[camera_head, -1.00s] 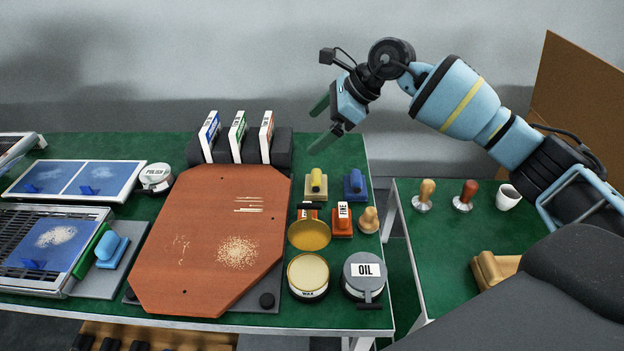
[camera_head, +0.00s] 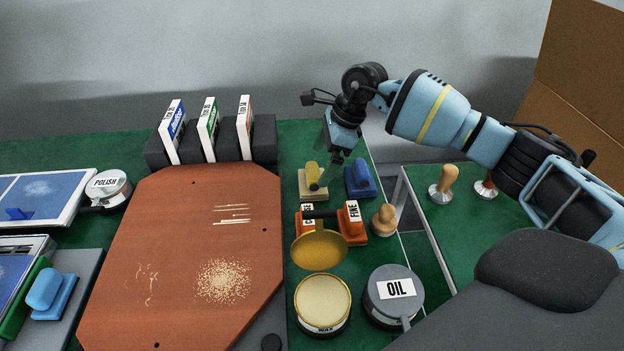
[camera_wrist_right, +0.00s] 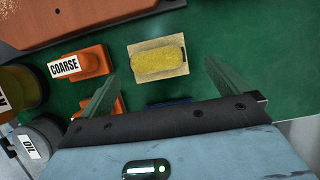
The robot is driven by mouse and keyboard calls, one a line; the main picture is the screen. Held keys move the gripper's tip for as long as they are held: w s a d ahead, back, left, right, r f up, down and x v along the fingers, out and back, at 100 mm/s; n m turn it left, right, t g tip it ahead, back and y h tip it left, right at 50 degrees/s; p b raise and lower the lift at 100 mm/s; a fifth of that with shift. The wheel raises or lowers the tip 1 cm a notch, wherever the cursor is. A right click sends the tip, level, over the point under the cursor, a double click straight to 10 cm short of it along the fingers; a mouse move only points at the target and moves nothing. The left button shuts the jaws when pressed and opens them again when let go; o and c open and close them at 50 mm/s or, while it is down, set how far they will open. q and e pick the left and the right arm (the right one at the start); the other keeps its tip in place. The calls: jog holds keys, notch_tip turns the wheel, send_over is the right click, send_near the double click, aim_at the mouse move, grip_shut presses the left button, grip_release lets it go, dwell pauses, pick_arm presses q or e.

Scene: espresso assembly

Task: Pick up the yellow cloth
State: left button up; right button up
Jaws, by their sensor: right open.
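The yellow cloth (camera_head: 312,172), a yellow roll on a pale yellow square base, sits on the green bench top right of the red-brown board. In the right wrist view the yellow cloth (camera_wrist_right: 158,58) lies just beyond the fingertips, roughly centred between them. My right gripper (camera_head: 326,174) is open and empty, pointing down above the cloth; its fingers partly overlap it in the head view. The same gripper (camera_wrist_right: 161,76) shows both green fingers spread wide in the wrist view. I cannot tell whether a fingertip touches the cloth. My left gripper is not in view.
A blue roll block (camera_head: 361,180) stands close right of the cloth. Orange COARSE and FINE blocks (camera_head: 352,222), a wooden knob (camera_head: 384,219), a wax tin (camera_head: 322,302) and an oil tin (camera_head: 393,294) are nearer. A gap separates the right-hand bench.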

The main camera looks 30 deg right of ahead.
aim_at(317, 169)
jog(key=shift+x, duration=3)
jog(key=shift+s+a, duration=0.15)
jog(key=c, duration=1)
